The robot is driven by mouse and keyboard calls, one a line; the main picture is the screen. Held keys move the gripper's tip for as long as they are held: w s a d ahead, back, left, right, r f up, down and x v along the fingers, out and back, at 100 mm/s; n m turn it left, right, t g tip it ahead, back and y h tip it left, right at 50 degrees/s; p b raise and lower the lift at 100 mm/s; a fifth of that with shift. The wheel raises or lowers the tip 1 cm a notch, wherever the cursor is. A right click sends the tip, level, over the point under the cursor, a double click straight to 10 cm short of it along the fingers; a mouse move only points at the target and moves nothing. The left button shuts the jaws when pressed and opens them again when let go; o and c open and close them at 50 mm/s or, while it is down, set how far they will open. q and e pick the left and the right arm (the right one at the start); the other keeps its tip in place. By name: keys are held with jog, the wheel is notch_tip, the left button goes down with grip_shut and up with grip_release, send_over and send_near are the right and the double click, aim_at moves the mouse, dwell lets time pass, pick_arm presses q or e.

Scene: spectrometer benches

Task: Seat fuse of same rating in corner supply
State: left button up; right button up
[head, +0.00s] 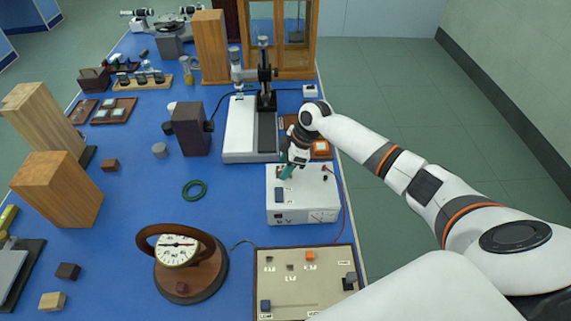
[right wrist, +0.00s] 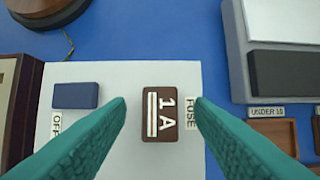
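The white supply (head: 303,210), marked with a V on its front, stands at the right edge of the blue bench. A dark brown piece marked "1 A" (right wrist: 159,115) lies on its top beside the FUSE label (right wrist: 191,113); I cannot tell how deep it sits. My right gripper (head: 287,171) is over the supply's top. In the right wrist view its teal fingers (right wrist: 159,101) are open, one on each side of the brown piece with visible gaps, holding nothing. A blue switch block (right wrist: 77,95) is by the OFF label. My left gripper is not in view.
A brown compartment tray (right wrist: 272,134) is beside the supply, near a white and grey stand (head: 240,130). A beige panel (head: 285,285) with small blocks lies in front. A round dial meter (head: 178,250) stands left of it. Red leads run at the supply's right.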

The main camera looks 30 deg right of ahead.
jog(key=b+v, duration=0.2)
jog(key=v, duration=1)
dwell(0.4)
